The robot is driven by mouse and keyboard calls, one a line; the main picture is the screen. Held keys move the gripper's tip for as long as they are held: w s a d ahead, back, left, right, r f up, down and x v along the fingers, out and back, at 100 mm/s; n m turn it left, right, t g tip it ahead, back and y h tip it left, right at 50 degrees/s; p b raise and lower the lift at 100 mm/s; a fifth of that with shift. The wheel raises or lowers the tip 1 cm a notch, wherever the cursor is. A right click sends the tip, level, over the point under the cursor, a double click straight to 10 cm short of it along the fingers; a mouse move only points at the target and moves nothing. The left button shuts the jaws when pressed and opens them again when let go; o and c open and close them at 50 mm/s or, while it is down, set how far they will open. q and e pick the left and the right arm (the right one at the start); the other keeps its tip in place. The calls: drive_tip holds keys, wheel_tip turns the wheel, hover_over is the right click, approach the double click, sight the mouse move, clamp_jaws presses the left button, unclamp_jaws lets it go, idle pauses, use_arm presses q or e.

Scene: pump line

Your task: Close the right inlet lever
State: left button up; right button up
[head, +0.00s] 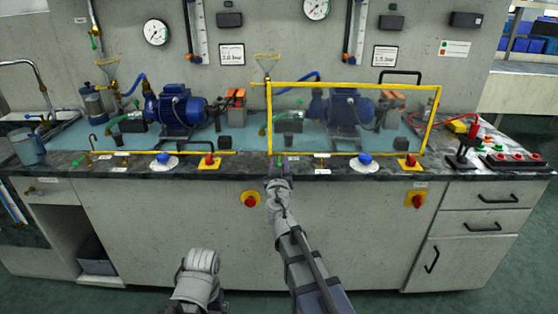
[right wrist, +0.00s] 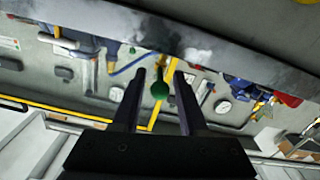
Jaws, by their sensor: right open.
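The right inlet lever, with a green knob (head: 279,161), is at the counter's front edge, by the lower left corner of the yellow guard frame. My right gripper (head: 278,180) is just in front of it. In the right wrist view the green knob (right wrist: 160,90) shows between the two open fingers (right wrist: 158,75), with a gap on both sides. I see no contact. The fingers partly hide the lever's lower part in the head view. Of my left arm only a pale link shows at the bottom; its gripper is out of view.
The yellow guard frame (head: 350,84) stands before the right blue pump (head: 343,110). Blue knobs (head: 364,159) and red knobs (head: 410,160) line the counter's front edge. A red switch (head: 250,200) is on the cabinet front, left of my right arm. The floor in front is clear.

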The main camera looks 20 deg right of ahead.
sight(279, 158)
drive_tip(key=x, duration=0.3)
drive_tip(key=shift+c, duration=0.3)
clamp_jaws()
idle(1.1)
